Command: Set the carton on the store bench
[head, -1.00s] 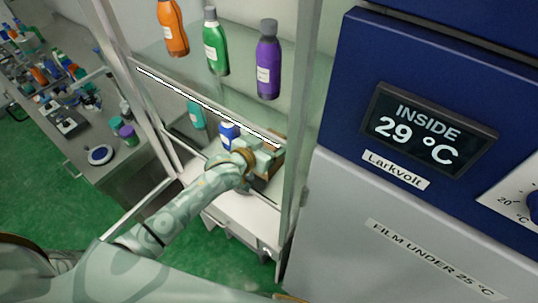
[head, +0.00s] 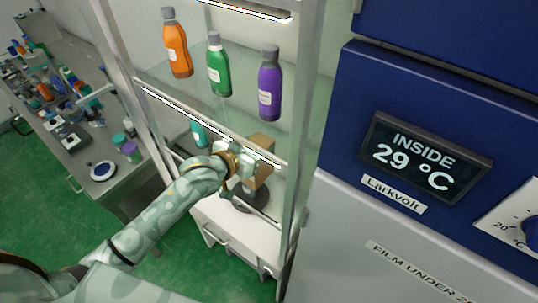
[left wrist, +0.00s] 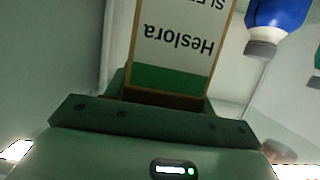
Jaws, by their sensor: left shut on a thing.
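My left gripper (head: 243,163) is inside the glass-sided cabinet, below the shelf of bottles, and is shut on a brown carton (head: 264,175). My right gripper is not in view.
Orange (head: 177,45), green (head: 219,68) and purple (head: 270,85) bottles stand on the shelf above my arm. A teal bottle (head: 199,133) is behind the arm. A blue bottle (left wrist: 278,20) is close beside the carton. The blue Larkvolt unit (head: 430,90) blocks the right. Green floor (head: 60,225) is open at left.

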